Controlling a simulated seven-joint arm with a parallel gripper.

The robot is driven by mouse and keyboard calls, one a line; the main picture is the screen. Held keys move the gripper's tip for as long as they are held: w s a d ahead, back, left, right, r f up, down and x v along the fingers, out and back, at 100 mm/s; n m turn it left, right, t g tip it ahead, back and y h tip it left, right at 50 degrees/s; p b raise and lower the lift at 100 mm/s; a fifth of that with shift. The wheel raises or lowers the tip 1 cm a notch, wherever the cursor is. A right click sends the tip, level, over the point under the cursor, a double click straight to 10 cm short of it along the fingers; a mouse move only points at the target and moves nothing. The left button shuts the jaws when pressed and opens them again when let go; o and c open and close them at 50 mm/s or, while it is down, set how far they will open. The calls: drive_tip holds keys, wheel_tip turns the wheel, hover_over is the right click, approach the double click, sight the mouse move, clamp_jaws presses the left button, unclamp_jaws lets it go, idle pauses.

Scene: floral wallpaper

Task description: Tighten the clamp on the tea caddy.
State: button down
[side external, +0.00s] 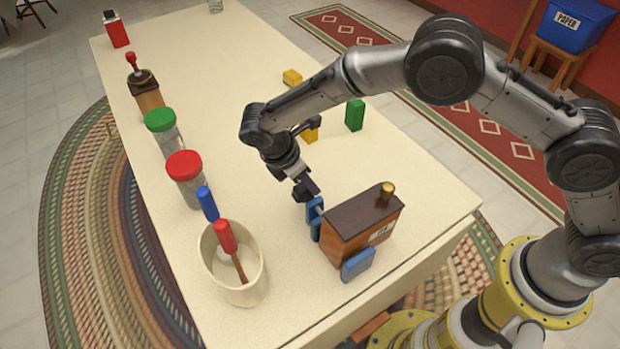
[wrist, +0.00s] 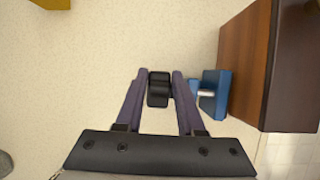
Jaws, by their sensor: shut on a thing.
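The tea caddy (side external: 362,234) is a brown wooden box with a dark lid and brass knob, standing near the table's front right edge. Its side also shows at the right of the wrist view (wrist: 245,70). A blue clamp has one jaw (side external: 357,264) against the caddy's near side and another blue part (side external: 314,212) on the far left side. In the wrist view that blue part (wrist: 222,95) carries a pale rod towards a black knob (wrist: 158,95). My gripper (side external: 306,189) is shut on the black knob, its fingers (wrist: 158,76) on either side. The fingers hide part of the rod.
A cream crock (side external: 240,285) with red- and blue-handled tools stands left of the caddy. Red-lidded (side external: 187,182) and green-lidded (side external: 165,135) jars line the left edge. A green block (side external: 354,115) and yellow blocks (side external: 292,77) lie behind. The table's middle is clear.

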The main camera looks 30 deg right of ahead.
drive_tip(key=shift+a+r+h, duration=0.1)
drive_tip(key=shift+a+h, duration=0.15)
drive_tip(key=shift+h, duration=0.5)
drive_tip(key=shift+a+h, duration=0.2)
drive_tip(key=shift+h, duration=0.55)
drive_tip(key=c, duration=0.8)
unclamp_jaws()
drive_tip(key=v, duration=1.3)
drive_tip(key=shift+a+r, duration=0.25)
drive_tip(key=shift+a, duration=0.1)
drive_tip(key=shift+o, duration=0.2)
